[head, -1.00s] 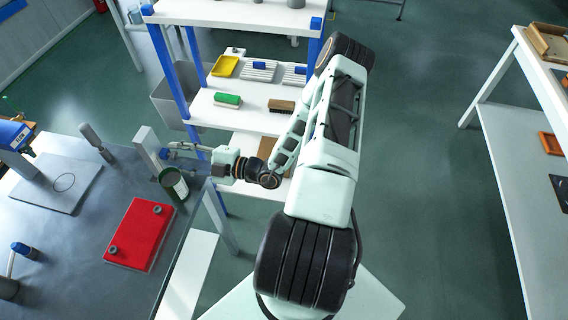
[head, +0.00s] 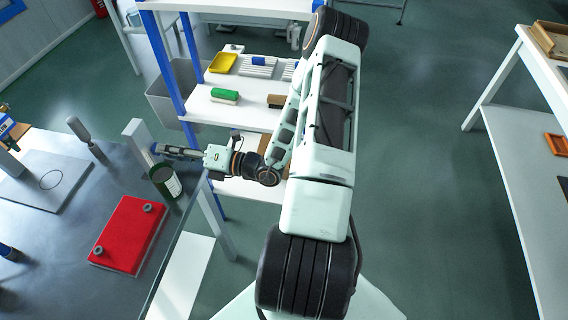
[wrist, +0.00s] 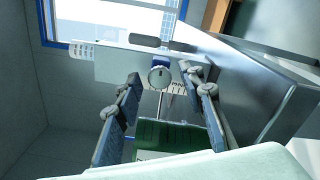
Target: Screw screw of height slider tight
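The screw (wrist: 160,77) shows in the wrist view as a round grey knob with a dark slot, with blue behind it, on the pale panel (wrist: 112,66). In the head view the panel (head: 138,140) stands upright at the table's edge, and the gripper hides the screw. My gripper (head: 158,150) points left at the panel. In the wrist view my gripper (wrist: 160,74) is open, its two fingers apart, with the knob framed between the fingertips. I cannot tell whether the fingertips touch the knob.
A red plate (head: 128,235) with two grey knobs lies on the grey table (head: 60,225). A shelf (head: 240,115) stands behind my arm.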

